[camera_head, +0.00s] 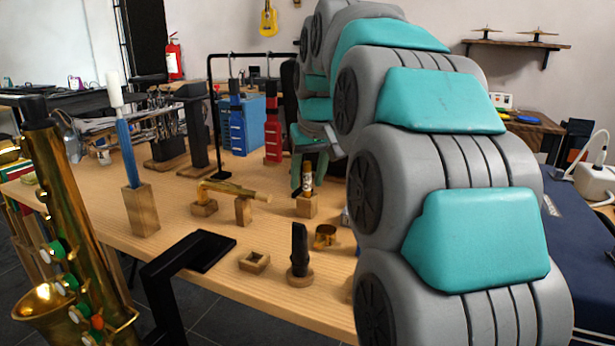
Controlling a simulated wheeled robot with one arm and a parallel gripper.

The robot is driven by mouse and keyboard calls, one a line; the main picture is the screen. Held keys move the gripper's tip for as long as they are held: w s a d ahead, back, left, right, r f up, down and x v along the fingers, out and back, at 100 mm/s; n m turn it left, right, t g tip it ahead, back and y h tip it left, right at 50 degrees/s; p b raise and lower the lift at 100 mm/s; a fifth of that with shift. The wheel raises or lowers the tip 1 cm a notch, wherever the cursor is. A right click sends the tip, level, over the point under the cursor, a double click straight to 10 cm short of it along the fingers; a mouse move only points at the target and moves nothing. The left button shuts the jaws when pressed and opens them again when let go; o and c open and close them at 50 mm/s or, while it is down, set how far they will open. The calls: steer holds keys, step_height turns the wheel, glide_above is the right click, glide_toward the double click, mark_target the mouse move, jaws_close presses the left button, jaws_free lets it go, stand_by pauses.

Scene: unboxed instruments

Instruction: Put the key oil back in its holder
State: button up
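A small bottle with a dark and pale label, seemingly the key oil (308,180), stands upright at or just above a small wooden block (307,207), seemingly its holder. I cannot tell how deep it sits in the block. My gripper (309,178) points down there, with dark green fingers on both sides of the bottle. My arm hides part of the gripper, and whether the fingers touch the bottle is unclear.
A low square wooden holder (254,262) is empty. Near it are a black mouthpiece (299,250) on a round base and a brass ring (325,236). A brass neck (232,192) rests on blocks to the left. A saxophone (75,240) stands at front left.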

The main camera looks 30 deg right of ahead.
steer(key=shift+o, duration=0.2)
steer(key=shift+r, duration=0.15)
steer(key=v, duration=0.7)
steer(key=shift+r, duration=0.3)
steer(key=shift+s, duration=0.2)
